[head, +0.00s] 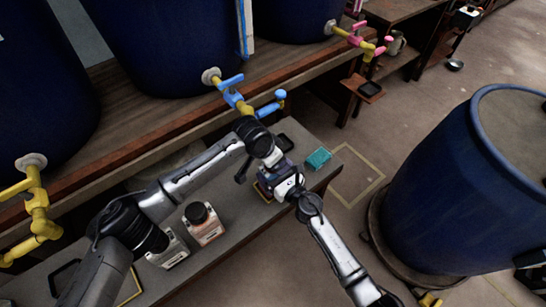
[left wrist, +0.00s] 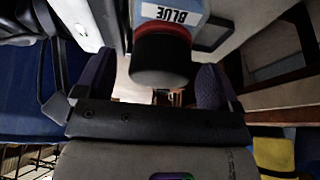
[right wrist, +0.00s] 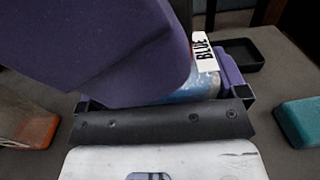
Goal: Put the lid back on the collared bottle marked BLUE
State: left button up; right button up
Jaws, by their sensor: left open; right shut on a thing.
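The bottle marked BLUE (left wrist: 172,15) shows upside down in the left wrist view, with a white label and a black cylindrical lid (left wrist: 160,60) at its neck end. I cannot tell whether the lid is fully seated. My left gripper (left wrist: 155,85) is open, its purple fingers on either side of the lid with gaps. My right gripper (right wrist: 165,95) is shut on the bottle's body; the label also shows in the right wrist view (right wrist: 203,55). A large purple part hides much of the bottle there. In the head view both grippers (head: 280,180) meet over the bottle and mostly hide it.
Two other black-topped bottles, one pale (head: 168,252) and one orange (head: 204,225), stand left on the bench. A black tray (right wrist: 240,52) and a teal block (head: 318,158) are near the right end. Valves with blue handles (head: 238,95) hang above. A blue barrel (head: 440,180) stands right.

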pick_arm(q)
jog(key=v, duration=1.2)
pick_arm(e)
jog(key=o, duration=1)
jog(key=shift+c, duration=0.2)
pick_arm(q)
notch_tip(320, 180, up, 4)
jog(key=p, duration=0.3)
jog(key=shift+f+p, duration=0.25)
jog(key=shift+p, duration=0.05)
pick_arm(e)
jog(key=v, duration=1.4)
